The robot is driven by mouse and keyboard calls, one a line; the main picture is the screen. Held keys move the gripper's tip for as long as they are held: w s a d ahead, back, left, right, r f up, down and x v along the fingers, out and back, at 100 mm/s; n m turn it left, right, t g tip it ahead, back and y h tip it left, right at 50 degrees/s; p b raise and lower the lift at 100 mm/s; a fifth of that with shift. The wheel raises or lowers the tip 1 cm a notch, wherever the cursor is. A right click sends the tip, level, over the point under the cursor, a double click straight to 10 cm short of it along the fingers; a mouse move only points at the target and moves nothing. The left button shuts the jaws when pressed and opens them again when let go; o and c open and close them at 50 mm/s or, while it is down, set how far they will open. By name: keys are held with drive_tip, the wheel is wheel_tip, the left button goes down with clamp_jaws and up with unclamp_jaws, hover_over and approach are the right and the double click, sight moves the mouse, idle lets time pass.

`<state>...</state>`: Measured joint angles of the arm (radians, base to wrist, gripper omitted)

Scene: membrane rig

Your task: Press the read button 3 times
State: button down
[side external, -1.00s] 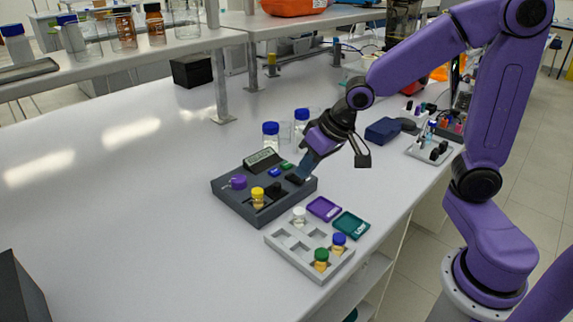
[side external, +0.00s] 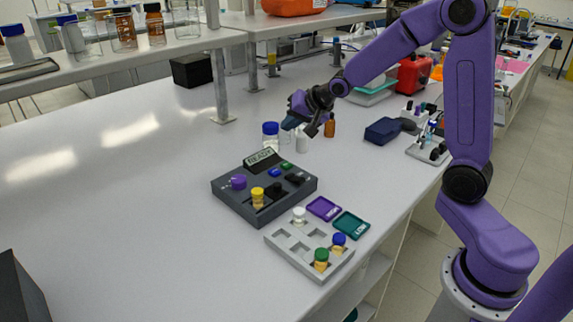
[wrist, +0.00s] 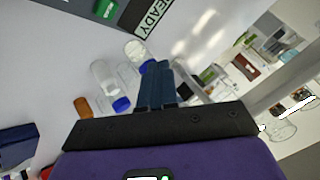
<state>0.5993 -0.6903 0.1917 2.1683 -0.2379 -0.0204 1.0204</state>
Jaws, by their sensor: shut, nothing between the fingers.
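The dark grey rig (side external: 228,203) sits on the bench with a tilted display (side external: 261,157) that reads READY. Below the display are a blue button (side external: 274,173) and a green button (side external: 286,164); I cannot read their labels. The green button (wrist: 106,8) and the display (wrist: 153,18) also show at the top of the wrist view. A purple knob (side external: 238,182) and a yellow-capped vial (side external: 258,196) are on the rig's near left part. My gripper (side external: 290,123) is shut and empty, raised behind the rig, clear of the buttons. Its blue fingers (wrist: 157,84) point toward blue-capped bottles.
Blue-capped bottles (side external: 270,136) and a brown bottle (side external: 330,127) stand behind the rig. A grey vial tray (side external: 283,264) and purple (side external: 323,208) and green (side external: 351,225) trays lie in front. A shelf post (side external: 220,95) stands behind left.

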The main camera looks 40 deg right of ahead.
sight(290, 165)
drive_tip(key=shift+f, duration=4.4)
drive_tip(key=shift+f, duration=0.15)
drive_tip(key=shift+f, duration=0.3)
drive_tip(key=shift+f, duration=0.45)
drive_tip(key=shift+r, duration=0.9)
drive_tip(key=shift+r, duration=2.5)
